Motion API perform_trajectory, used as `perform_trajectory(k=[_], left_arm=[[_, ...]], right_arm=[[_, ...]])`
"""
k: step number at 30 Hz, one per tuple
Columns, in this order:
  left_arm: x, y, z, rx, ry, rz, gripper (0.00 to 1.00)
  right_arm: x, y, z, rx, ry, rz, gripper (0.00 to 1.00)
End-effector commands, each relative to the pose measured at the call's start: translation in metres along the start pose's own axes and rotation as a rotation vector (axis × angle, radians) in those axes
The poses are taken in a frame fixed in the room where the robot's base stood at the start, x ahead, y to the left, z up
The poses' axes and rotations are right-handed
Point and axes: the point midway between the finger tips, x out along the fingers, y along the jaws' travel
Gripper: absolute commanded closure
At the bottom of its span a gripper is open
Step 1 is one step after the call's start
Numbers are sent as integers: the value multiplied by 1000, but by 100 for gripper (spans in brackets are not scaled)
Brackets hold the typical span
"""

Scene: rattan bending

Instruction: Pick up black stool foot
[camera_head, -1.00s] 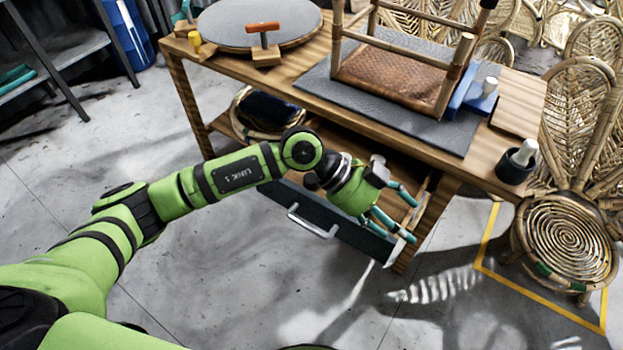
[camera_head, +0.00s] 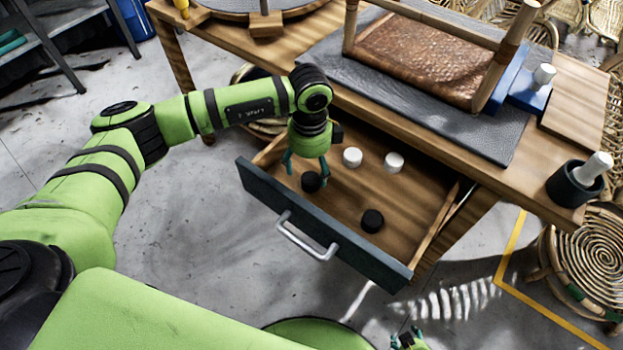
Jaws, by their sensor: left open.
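Two black stool feet lie in the open drawer (camera_head: 345,200). One black foot (camera_head: 311,182) is near the drawer's left front corner. The other black foot (camera_head: 372,221) is farther right, near the drawer front. My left gripper (camera_head: 307,171) points down, open, with its teal fingers over and around the left black foot. I cannot tell whether they touch it. Two white feet (camera_head: 352,157) (camera_head: 394,162) lie behind, to the right of the gripper. Only a small part of my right gripper (camera_head: 408,341) shows at the bottom edge.
The drawer front with its metal handle (camera_head: 306,240) faces me. Above stands the wooden table (camera_head: 420,145) with an upturned stool (camera_head: 425,55) on a grey mat (camera_head: 420,110). A black cup (camera_head: 573,186) stands at its right. A rattan stool (camera_head: 585,255) is on the floor.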

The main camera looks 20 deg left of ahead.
Motion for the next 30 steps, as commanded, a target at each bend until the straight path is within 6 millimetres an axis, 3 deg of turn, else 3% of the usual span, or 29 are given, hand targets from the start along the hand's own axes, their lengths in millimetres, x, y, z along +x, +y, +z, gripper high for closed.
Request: perform_trajectory(k=[9,17,21,30], left_arm=[[43,-1,-2,2,2,2,23],[46,-1,-2,2,2,1,23],[46,-1,-2,2,2,1,72],[46,-1,-2,2,2,2,75]], right_arm=[[1,0,1,1,-10,0,40],[1,0,-1,2,-9,0,40],[0,0,1,2,-11,0,40],[-1,-2,6,3,-18,-1,40]])
